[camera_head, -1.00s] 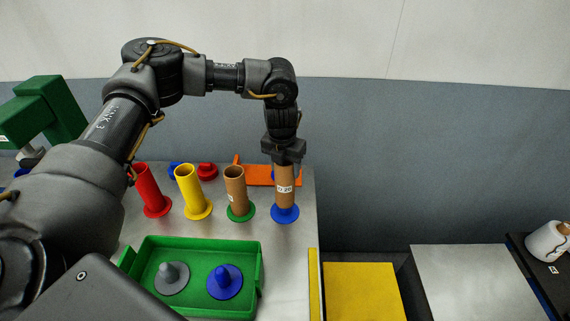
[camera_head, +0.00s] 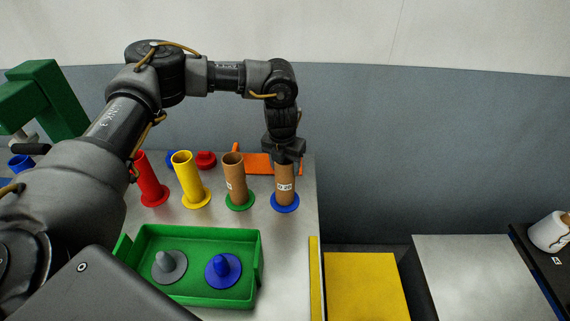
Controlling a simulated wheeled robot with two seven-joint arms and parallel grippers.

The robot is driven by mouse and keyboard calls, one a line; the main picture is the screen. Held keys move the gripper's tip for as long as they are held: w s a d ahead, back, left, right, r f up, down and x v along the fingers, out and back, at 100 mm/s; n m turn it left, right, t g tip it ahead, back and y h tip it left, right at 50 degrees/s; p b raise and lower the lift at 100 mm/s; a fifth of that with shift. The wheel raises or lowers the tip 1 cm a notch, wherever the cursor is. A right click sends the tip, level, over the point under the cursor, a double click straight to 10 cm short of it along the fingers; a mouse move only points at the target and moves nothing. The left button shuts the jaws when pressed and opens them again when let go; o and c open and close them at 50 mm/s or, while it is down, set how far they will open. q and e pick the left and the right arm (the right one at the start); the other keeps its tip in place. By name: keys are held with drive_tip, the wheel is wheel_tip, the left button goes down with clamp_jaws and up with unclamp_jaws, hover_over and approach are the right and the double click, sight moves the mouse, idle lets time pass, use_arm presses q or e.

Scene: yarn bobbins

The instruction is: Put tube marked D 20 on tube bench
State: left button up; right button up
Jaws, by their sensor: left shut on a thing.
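The brown tube marked D 20 (camera_head: 285,190) stands upright on a blue round base (camera_head: 285,205) at the right end of a row on the metal bench (camera_head: 290,255). My left gripper (camera_head: 284,160) points down from above and is shut on the top of this tube. The tube's upper rim is hidden by the gripper. Another brown tube (camera_head: 234,178) with a small label stands on a green base to its left. My right gripper is not in view.
A yellow tube (camera_head: 187,180) and a red tube (camera_head: 151,182) stand further left. A green tray (camera_head: 200,232) in front holds a grey and a blue cone piece. An orange piece (camera_head: 260,163) lies behind. A yellow surface (camera_head: 362,285) and a grey table (camera_head: 465,275) lie to the right.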

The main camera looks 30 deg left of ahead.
use_arm(q)
drive_tip(key=shift+f, duration=0.3)
drive_tip(key=o, duration=1.3)
wheel_tip(320, 180, up, 11)
drive_tip(key=s+b, duration=0.1)
drive_tip(key=b, duration=0.1)
drive_tip(key=shift+s+f+b, duration=0.15)
drive_tip(key=shift+s+b, duration=0.05)
drive_tip(key=shift+b, duration=0.2)
